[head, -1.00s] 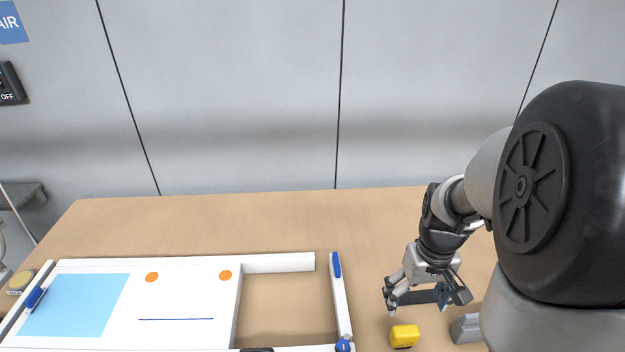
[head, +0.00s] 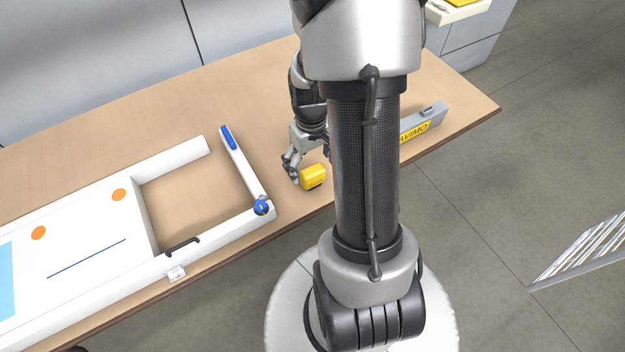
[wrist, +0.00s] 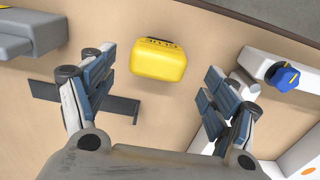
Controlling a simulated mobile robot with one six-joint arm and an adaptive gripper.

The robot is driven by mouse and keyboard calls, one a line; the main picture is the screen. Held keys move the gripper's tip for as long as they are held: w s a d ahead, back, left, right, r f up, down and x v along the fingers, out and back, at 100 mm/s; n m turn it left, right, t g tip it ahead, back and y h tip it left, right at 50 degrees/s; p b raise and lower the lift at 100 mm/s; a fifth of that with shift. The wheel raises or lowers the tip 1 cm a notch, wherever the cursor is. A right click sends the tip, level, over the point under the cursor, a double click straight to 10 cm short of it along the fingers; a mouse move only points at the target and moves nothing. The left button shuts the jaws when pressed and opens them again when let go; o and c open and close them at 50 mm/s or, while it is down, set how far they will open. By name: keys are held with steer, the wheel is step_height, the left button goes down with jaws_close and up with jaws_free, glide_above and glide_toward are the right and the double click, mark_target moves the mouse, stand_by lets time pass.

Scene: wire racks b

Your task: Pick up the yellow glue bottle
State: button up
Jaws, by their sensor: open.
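The yellow glue bottle (head: 313,177) is a small, blocky yellow thing with a dark printed label, on the wooden table near its front edge. In the wrist view the glue bottle (wrist: 158,60) lies ahead of my gripper (wrist: 150,95), roughly between the lines of its two fingers and beyond most of their length. My gripper is open and empty, with the fingers spread wide. I cannot tell if a finger touches the bottle.
A white frame (head: 175,158) with a blue-tipped bar (head: 243,165) stands left of the bottle. A flat dark bar (wrist: 115,105) lies under the left finger. The table's front edge (head: 300,222) is close.

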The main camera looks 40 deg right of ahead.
mark_target(313, 170)
step_height(313, 170, down, 5)
steer(key=shift+s+d+f+b, duration=0.1)
steer(key=shift+d+b, duration=0.05)
steer(key=shift+b, duration=0.95)
steer(key=shift+c, duration=0.5)
steer(key=c, duration=1.2)
